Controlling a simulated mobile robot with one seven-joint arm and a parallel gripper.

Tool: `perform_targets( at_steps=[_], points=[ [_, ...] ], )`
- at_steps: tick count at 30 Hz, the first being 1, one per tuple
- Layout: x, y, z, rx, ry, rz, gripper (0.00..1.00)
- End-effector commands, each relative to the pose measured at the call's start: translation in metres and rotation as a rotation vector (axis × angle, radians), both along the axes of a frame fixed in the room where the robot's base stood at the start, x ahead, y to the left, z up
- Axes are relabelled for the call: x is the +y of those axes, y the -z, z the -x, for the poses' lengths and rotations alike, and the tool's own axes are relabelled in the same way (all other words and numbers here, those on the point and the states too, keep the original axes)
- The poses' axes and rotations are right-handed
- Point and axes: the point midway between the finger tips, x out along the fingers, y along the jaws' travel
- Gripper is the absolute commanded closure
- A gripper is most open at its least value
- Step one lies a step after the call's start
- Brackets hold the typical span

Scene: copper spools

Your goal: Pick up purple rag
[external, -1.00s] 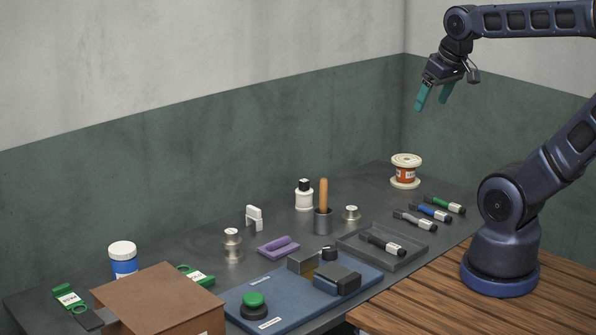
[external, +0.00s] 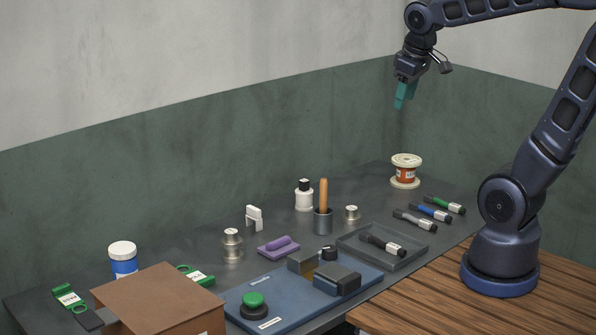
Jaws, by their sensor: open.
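The purple rag (external: 279,247) lies folded or rolled on the grey table, left of the middle of the external view. Nothing covers it. My gripper (external: 402,105) is high above the far right part of the table, well up and to the right of the rag. Its teal fingers point down and are open, with nothing visible in them; from this angle they overlap.
Close around the rag stand a metal spool (external: 232,245), a white clip-like part (external: 254,217), a metal cup with a wooden handle (external: 323,220) and a blue board with blocks (external: 240,299). A grey tray (external: 412,262) holds a marker. A copper spool (external: 405,172) stands far right.

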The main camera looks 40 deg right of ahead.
Motion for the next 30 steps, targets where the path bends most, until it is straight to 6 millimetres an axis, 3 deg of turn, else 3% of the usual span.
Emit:
perform_targets(
  at_steps=[8, 17, 30],
  points=[
    [0.019, 0.02, -0.061, 0.094, -0.185, 0.1, 0.53],
    [0.047, 0.055, -0.123, 0.189, -0.391, 0.196, 0.53],
    [0.103, 0.134, -0.202, 0.328, -0.711, 0.321, 0.53]
  ],
)
